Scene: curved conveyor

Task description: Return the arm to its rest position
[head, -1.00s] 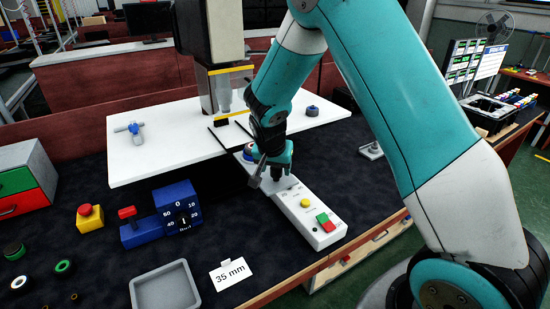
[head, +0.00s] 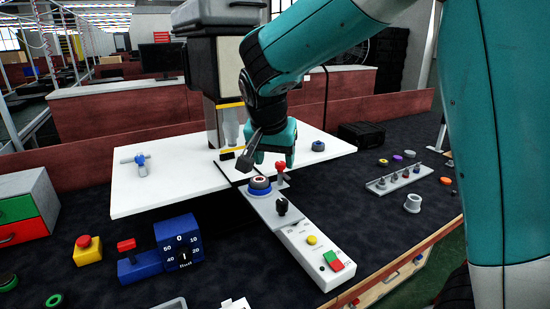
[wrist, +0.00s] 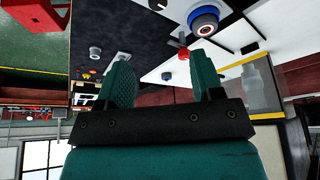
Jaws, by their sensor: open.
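My gripper (head: 267,158) is a teal pair of fingers on a dark wrist, held above the white machine table in the head view. In the wrist view my gripper (wrist: 163,85) shows its two teal fingers apart with nothing between them. The gripper appears apart from both.
A white control box (head: 313,250) with yellow, green and red buttons extends toward the front. A blue dial unit (head: 179,240) and a yellow box with a red button (head: 88,252) stand at left. A grey tray of small parts (head: 400,178) lies at right.

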